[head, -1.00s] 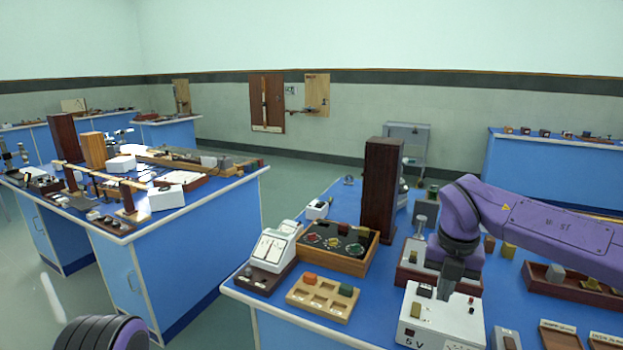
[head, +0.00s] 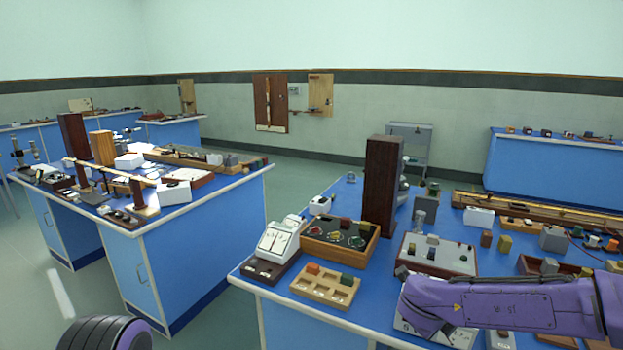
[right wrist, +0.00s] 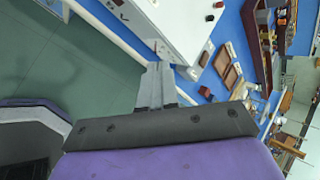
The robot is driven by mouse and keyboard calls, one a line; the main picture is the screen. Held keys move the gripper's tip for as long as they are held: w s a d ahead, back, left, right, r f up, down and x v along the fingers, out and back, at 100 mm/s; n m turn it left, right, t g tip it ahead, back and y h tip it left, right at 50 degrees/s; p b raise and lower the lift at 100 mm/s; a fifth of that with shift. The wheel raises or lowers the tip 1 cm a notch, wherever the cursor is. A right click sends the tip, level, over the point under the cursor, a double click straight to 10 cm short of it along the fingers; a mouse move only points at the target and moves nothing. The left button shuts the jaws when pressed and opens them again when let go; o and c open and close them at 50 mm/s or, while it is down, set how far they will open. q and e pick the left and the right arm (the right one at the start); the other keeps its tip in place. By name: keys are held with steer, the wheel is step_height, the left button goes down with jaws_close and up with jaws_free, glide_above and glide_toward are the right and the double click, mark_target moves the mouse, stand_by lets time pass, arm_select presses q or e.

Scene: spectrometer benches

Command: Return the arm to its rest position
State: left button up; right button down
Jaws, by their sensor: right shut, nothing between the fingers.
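My right arm (head: 490,303) shows purple at the lower right of the head view, stretched across the front of the near bench. Its gripper is hidden there. In the right wrist view the right gripper (right wrist: 156,87) is shut and empty, with its fingers close to the bench's white edge and the white supply box (right wrist: 172,22). I cannot tell whether they touch the box. In the head view my arm hides most of that box. At the lower left of the head view only a rounded part of my own body shows; the left gripper is not in view.
The near bench (head: 300,327) is crowded: a wooden block tray (head: 325,300), a white meter (head: 278,238), a tall dark wooden post (head: 381,186) and a white-topped panel (head: 437,268). Green floor lies open between this bench and the left bench (head: 205,240).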

steer(key=s+a+f+n+t+y, duration=0.1)
steer(key=s+a+f+n, duration=0.1)
steer(key=s+f+n, duration=0.7)
steer(key=s+a+f+n+y, duration=0.1)
steer(key=s+f+n, duration=0.5)
steer(key=f, duration=0.5)
steer(key=s+d+f+n+g, duration=0.1)
steer(key=s+d+f+n, duration=0.1)
steer(key=s, duration=0.8)
steer(key=s+d+f+n+g, duration=0.2)
steer(key=s+f+n, duration=0.3)
steer(key=s, duration=0.5)
steer(key=shift+s+d+f+n+g, duration=0.25)
steer(key=shift+d+f+n+g, duration=0.05)
steer(key=shift+d+n, duration=0.35)
